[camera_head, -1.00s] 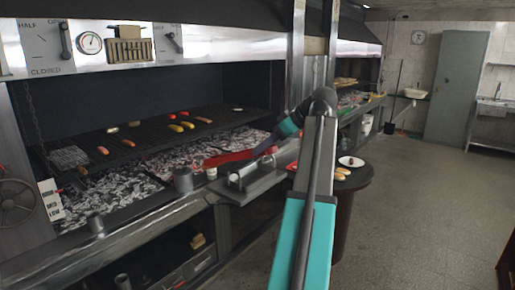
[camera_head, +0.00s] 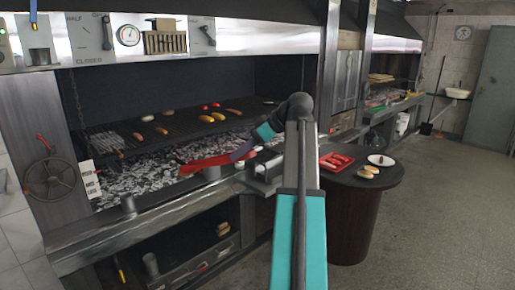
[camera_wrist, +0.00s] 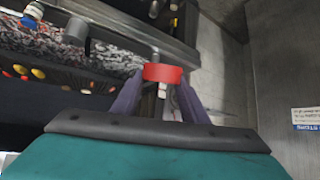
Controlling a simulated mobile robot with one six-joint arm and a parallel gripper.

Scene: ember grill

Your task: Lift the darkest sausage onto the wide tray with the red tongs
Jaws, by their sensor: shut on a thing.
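My gripper (camera_head: 238,154) is shut on the red tongs (camera_head: 205,163), which reach left over the coals in front of the grill rack. In the wrist view the red end of the tongs (camera_wrist: 162,73) lies between the two fingers. Several sausages lie spread on the grill rack: a brownish one (camera_head: 137,136), an orange-brown one (camera_head: 162,131) and a long one (camera_head: 233,111) at the right. Which is darkest is too small to tell. A red tray (camera_head: 322,167) with red pieces on it stands on the round table; I cannot tell if it is the wide tray.
The round table (camera_head: 385,180) at the right also carries a white plate (camera_head: 376,158) and buns (camera_head: 368,173). A handwheel (camera_head: 50,180) is at the left. The floor at the right is clear.

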